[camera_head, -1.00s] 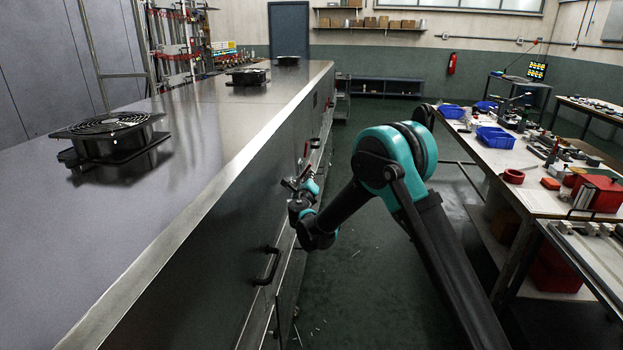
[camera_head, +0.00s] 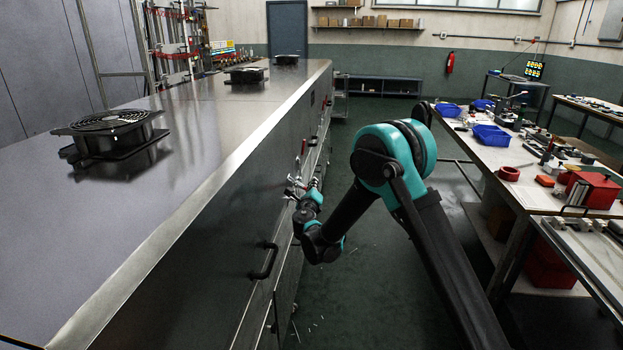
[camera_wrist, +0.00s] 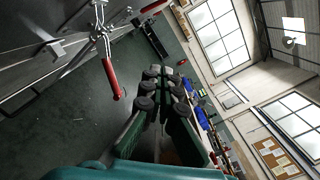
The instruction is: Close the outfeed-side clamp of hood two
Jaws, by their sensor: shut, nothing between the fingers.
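The hood side (camera_head: 235,285) is a long grey metal wall at the left. In the wrist view a metal toggle clamp (camera_wrist: 99,32) on this wall has a red-gripped handle (camera_wrist: 112,80) that sticks out from the wall. A second red grip (camera_wrist: 154,6) shows at the top edge; I cannot tell which clamp it belongs to. My gripper (camera_wrist: 162,72) is shut and empty, to the right of the red handle and apart from it in the picture. In the head view my gripper (camera_head: 298,188) is small beside the wall, near an upright red handle (camera_head: 303,147). Its contact there is unclear.
A black pull handle (camera_head: 266,262) juts from the wall nearer to me. A workbench (camera_head: 515,180) with blue bins (camera_head: 492,136) and a red box (camera_head: 594,190) stands at the right. The floor between wall and bench is open.

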